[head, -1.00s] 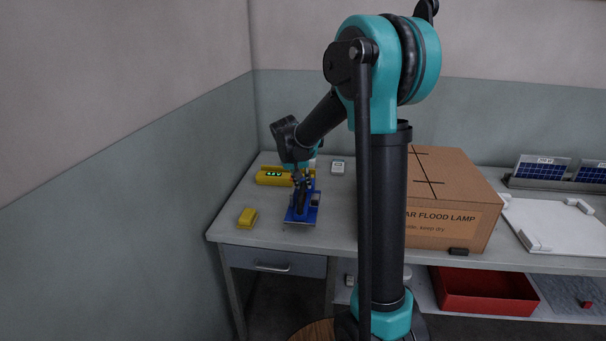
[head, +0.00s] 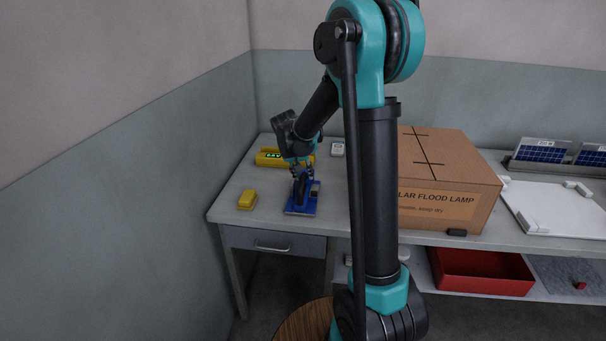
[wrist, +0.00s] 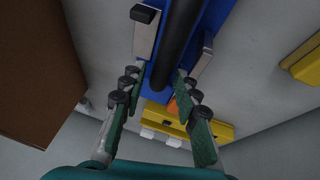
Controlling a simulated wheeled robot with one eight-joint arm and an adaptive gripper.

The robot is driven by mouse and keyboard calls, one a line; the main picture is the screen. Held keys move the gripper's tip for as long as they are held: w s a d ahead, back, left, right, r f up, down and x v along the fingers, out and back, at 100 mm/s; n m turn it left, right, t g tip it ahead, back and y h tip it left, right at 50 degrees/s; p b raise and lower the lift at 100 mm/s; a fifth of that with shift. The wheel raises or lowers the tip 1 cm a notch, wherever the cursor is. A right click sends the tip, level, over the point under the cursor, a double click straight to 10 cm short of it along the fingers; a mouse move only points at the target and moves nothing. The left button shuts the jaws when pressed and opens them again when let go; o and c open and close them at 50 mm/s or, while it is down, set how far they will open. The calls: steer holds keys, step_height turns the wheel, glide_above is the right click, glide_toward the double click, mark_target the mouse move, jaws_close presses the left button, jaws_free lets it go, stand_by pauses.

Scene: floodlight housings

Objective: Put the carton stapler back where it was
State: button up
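The carton stapler appears to be the blue tool with a flat blue base (head: 301,209) and a black bar at the left part of the workbench. In the wrist view its black bar (wrist: 178,40) runs over the blue body, with silver metal parts at both sides. My gripper (head: 300,172) is above it, pointing down. The base looks flat on or very close to the bench top.
A yellow block (head: 247,201) lies left of the stapler. A yellow device with a green display (head: 271,158) lies behind it, and a small white meter (head: 338,149) behind right. A cardboard box (head: 448,185) stands to the right, beyond my arm. Bare bench (head: 270,180) lies between.

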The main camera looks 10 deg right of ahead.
steer(key=shift+o, duration=0.2)
steer(key=v, duration=1.2)
steer(key=s+d+f+n+y, duration=0.1)
steer(key=s+d+f, duration=0.1)
steer(key=s+f, duration=0.3)
steer(key=s+d+f+n+y, duration=0.1)
steer(key=s+f, duration=0.4)
steer(key=s, duration=0.8)
steer(key=s+d+f+y, duration=0.1)
steer(key=s+d+f, duration=0.3)
steer(key=s, duration=0.4)
steer(key=shift+s+f+n, duration=0.4)
steer(key=shift+f, duration=0.2)
steer(key=shift+d, duration=0.1)
